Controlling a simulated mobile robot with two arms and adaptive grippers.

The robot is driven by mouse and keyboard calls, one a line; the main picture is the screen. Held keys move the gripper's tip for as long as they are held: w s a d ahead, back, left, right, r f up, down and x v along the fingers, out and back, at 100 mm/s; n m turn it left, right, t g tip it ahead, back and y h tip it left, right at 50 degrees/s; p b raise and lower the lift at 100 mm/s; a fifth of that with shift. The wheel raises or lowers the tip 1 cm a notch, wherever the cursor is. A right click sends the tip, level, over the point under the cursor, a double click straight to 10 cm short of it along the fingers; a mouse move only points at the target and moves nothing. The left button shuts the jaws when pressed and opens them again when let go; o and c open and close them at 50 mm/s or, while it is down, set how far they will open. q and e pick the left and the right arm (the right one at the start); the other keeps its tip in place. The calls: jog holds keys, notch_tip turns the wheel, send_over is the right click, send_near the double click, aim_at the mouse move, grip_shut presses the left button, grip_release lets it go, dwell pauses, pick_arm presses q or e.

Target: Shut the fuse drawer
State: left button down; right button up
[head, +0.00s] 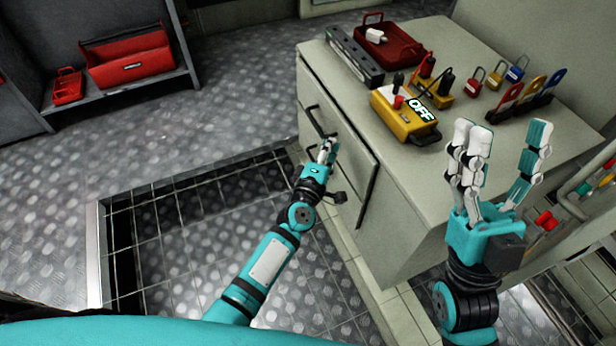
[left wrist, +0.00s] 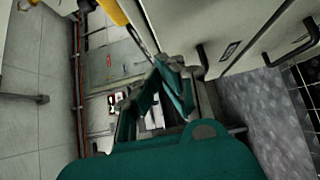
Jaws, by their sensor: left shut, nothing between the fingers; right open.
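The grey cabinet (head: 420,200) has a pale drawer front (head: 342,140) on its left-facing side, with a black bar handle (head: 315,122). The front looks nearly flush; I cannot tell whether a small gap is left. My left gripper (head: 327,150) is shut and empty, close to the drawer front just below that handle; contact is unclear. In the left wrist view, my left fingers (left wrist: 165,90) are near the pale fronts, which carry black handles (left wrist: 291,46) and a small dark label (left wrist: 230,50). My right gripper (head: 500,155) is open and empty, raised in front of the cabinet's right part.
On the cabinet top are a yellow box with an OFF sign (head: 405,115), a red tray (head: 388,42), several padlocks (head: 495,75) and coloured tags (head: 530,92). A black knob-like part (head: 340,197) sits low on the cabinet. Tiled floor lies left; red toolboxes (head: 130,60) stand on a shelf.

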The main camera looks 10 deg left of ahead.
pick_arm(q)
jog(key=s+a+p, duration=0.2)
jog(key=s, duration=0.7)
jog(key=shift+s, duration=0.35)
pick_arm(e)
jog(key=w+f+g+h, duration=0.2)
jog(key=w+f+g, duration=0.3)
jog(key=w+f, duration=0.1)
jog(key=shift+w+a+g, duration=0.4)
jog(key=shift+w, duration=0.2)
pick_arm(q)
jog(key=shift+f, duration=0.15)
pick_arm(e)
jog(key=shift+f, duration=0.1)
